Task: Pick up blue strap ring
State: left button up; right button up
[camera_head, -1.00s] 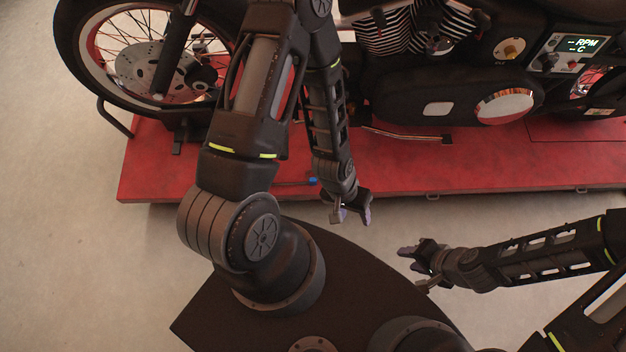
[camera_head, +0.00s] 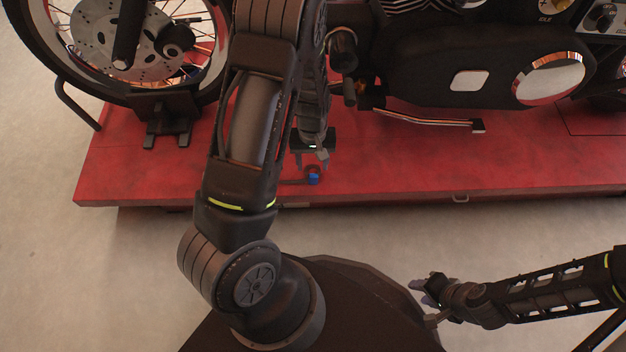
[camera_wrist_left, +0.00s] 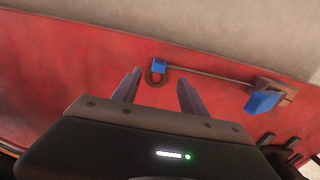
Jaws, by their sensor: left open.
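The blue strap ring (camera_head: 313,178) lies near the front edge of the red lift platform, just in front of my left gripper. In the left wrist view, the blue strap ring (camera_wrist_left: 159,67) shows a blue block with a dark loop beside it. A thin strap runs from it to the right. My left gripper (camera_head: 311,162) is open and points down over the platform. In the wrist view, its fingertips (camera_wrist_left: 158,80) frame the ring on either side. No grip shows, and the height gap is unclear. My right gripper (camera_head: 425,294) is off to the right, away from the platform; its jaw gap is unclear.
The red platform (camera_head: 400,170) carries a motorcycle (camera_head: 430,70), close behind my left gripper. A wheel chock (camera_head: 168,112) stands left. A larger blue piece (camera_wrist_left: 263,102) sits at the strap's other end. Bare floor (camera_head: 530,235) lies in front of the platform.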

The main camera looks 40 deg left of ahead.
aim_at(313, 175)
pick_arm(q)
jog(key=shift+f+b, duration=0.6)
jog(key=shift+f, duration=0.7)
notch_tip(313, 175, down, 4)
jog(key=b, duration=0.3)
jog(key=shift+d+f, duration=0.1)
jog(key=shift+f, duration=0.55)
grip_shut()
